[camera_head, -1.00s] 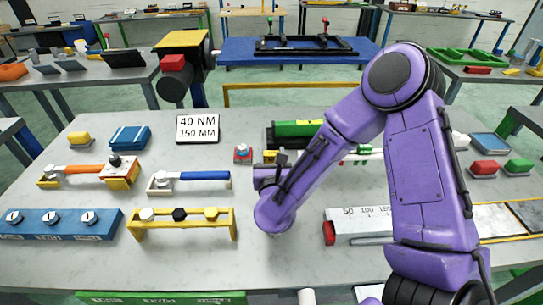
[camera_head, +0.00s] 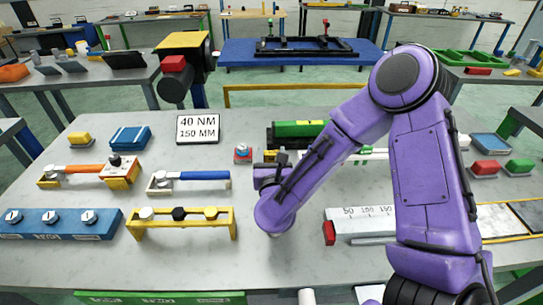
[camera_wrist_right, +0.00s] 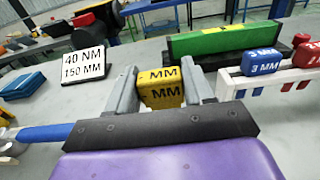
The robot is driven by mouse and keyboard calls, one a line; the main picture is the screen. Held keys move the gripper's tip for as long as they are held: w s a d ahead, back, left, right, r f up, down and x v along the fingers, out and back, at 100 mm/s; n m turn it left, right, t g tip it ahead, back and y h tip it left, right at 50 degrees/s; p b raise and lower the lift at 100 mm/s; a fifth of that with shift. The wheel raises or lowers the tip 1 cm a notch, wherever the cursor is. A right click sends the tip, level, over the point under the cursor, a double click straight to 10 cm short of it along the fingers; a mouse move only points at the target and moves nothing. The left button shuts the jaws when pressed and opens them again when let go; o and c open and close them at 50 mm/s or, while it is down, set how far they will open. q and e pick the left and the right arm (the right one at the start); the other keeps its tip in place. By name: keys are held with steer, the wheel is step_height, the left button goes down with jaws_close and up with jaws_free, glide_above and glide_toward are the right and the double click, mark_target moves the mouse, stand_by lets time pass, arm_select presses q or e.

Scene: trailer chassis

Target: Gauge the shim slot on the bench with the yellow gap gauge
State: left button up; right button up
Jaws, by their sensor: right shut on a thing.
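My right gripper (camera_wrist_right: 161,92) is shut on the yellow gap gauge (camera_wrist_right: 162,95), a block with black "MM" lettering, in the right wrist view. In the head view the right gripper (camera_head: 270,170) is over the bench middle, largely hidden by its own wrist, and the gauge is hard to make out there. A long green block on a dark base (camera_head: 298,130) lies just beyond the gripper; it also shows in the right wrist view (camera_wrist_right: 225,42). I cannot tell for sure whether it holds the shim slot. My left gripper is not in view.
A white rack (camera_wrist_right: 285,83) with blue and red gauges stands right of the gripper. A "40 NM 150 MM" sign (camera_head: 198,128), a blue-handled wrench (camera_head: 204,176) and a yellow stand (camera_head: 183,230) are to the left. A ruler block (camera_head: 362,224) lies front right.

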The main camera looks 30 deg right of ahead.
stand_by(0.7)
steer(key=shift+f+b, duration=1.5)
steer(key=shift+b, duration=0.4)
stand_by(1.0)
steer(key=shift+r+p, duration=2.95)
steer(key=shift+r, duration=1.15)
steer(key=shift+s, duration=0.1)
steer(key=shift+f, duration=0.1)
